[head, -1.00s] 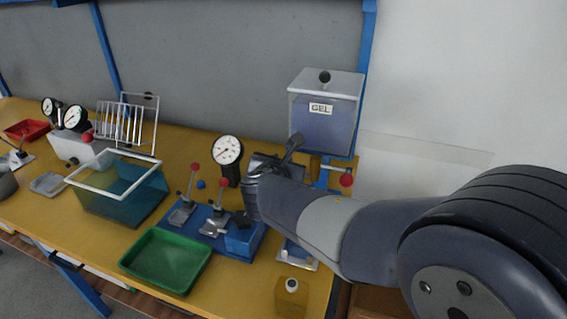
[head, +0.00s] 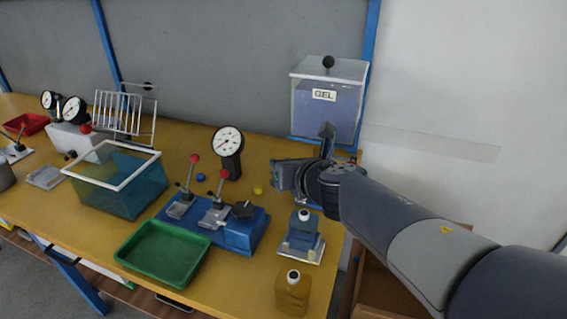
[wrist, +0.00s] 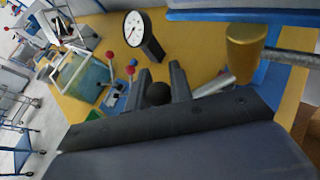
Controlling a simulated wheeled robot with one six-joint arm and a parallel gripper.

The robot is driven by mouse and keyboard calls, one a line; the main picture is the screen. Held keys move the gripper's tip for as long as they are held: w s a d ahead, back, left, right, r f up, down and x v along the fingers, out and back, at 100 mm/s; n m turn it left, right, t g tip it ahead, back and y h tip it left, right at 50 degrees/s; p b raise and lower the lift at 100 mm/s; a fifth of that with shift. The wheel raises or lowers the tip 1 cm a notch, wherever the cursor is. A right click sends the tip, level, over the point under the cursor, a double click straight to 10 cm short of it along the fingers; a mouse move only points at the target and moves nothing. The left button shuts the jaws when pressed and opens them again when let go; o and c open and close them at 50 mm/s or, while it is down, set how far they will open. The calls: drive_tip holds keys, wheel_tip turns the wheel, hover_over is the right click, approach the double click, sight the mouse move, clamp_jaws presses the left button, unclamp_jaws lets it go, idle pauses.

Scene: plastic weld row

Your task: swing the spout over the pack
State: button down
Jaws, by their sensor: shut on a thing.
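The GEL tank (head: 326,103) stands at the back right, above the bench. A brass fitting (wrist: 246,46) under it shows in the wrist view, and a pale spout tube (wrist: 214,85) runs from near it toward my fingers. My gripper (head: 283,175) is below and left of the tank. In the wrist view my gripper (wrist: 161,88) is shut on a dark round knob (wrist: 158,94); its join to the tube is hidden. The spout's outlet is hard to see.
A blue fixture (head: 245,236) with red-knobbed levers and a green tray (head: 165,255) lie left of the pack. A yellow bottle (head: 292,292) stands in front. A gauge (head: 229,150) stands behind the fixture. A yellow ball (head: 258,190) lies near my gripper.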

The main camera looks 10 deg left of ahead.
idle(0.4)
drive_tip(key=c, duration=1.3)
unclamp_jaws()
drive_tip(key=shift+o, duration=0.2)
drive_tip(key=p+v, duration=0.4)
drive_tip(key=v, duration=0.7)
drive_tip(key=shift+p, duration=0.3)
drive_tip(key=shift+w, duration=0.1)
drive_tip(key=shift+c, duration=0.4)
